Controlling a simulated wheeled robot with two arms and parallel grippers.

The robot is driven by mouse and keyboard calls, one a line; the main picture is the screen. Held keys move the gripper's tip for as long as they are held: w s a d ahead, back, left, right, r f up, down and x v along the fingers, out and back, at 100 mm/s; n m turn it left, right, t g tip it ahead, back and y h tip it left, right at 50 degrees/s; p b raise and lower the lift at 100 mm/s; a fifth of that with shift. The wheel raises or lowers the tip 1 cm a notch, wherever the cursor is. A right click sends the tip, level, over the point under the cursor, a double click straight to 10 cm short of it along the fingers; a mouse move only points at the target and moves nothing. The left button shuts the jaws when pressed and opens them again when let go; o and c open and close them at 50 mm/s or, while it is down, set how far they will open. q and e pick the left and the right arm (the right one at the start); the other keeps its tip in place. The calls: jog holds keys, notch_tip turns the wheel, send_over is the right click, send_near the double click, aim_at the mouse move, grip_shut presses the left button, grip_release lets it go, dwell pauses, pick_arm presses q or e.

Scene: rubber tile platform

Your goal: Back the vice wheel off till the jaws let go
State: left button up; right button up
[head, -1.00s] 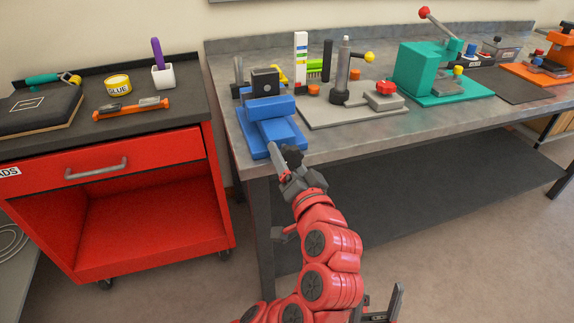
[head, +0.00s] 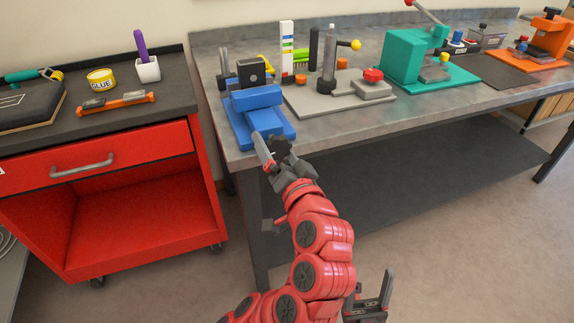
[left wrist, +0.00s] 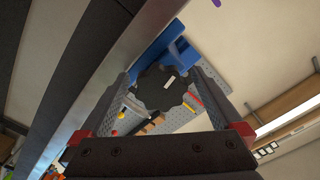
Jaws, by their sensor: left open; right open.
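The blue vice (head: 258,97) stands at the left front corner of the bench, with a dark block (head: 251,70) at its jaws. Its dark, lobed wheel (head: 281,147) faces out past the bench's front edge. In the left wrist view the wheel (left wrist: 160,92), with a white mark on its face, sits between the two fingers. My left gripper (head: 270,155) is open around the wheel; finger contact is unclear. My right gripper (head: 369,300) is open and empty, low at the bottom of the head view, away from the vice.
A grey fixture plate (head: 315,100) with a post and red knob stands right of the vice. A teal press (head: 410,58) and an orange device (head: 545,45) are farther right. A red cart (head: 110,150) stands left. The bench's front edge runs close beside my left gripper.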

pick_arm(q)
jog(key=p+v, duration=0.2)
jog(key=v, duration=1.5)
